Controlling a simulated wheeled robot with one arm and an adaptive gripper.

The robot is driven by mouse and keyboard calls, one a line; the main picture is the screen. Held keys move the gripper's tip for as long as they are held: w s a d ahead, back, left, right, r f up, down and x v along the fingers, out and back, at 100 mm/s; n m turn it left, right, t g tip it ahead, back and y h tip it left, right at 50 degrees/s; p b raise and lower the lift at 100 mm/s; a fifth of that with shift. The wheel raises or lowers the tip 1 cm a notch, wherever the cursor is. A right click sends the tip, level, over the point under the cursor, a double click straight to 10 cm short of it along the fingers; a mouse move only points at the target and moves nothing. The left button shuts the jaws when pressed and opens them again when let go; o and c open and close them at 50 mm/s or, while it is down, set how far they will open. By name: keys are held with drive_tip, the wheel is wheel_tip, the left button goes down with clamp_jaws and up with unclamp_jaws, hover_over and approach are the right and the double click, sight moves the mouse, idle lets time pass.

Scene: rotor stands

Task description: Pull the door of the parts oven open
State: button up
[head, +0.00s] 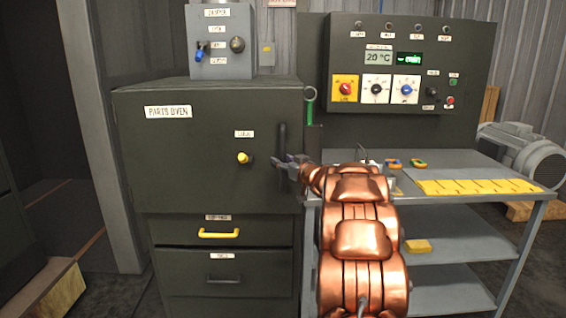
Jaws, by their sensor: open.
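The parts oven (190,160) is a dark grey cabinet at the left centre, with a "PARTS OVEN" label. Its door looks shut. A dark vertical handle (282,140) runs along the door's right side. A yellow knob (243,158) sits left of the handle under a small label. My gripper (284,165) is open at the lower part of the handle, at the end of my copper arm. I cannot tell whether its fingers touch the handle or stand around it.
Below the door are a drawer with a yellow handle (219,233) and a drawer with a dark handle (224,279). A grey workbench (470,165) with a control panel (470,75) stands at right. Floor in front of the oven is mostly out of view.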

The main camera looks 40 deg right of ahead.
drive_tip(key=shift+w, duration=0.1)
clamp_jaws()
idle(0.3)
idle(0.4)
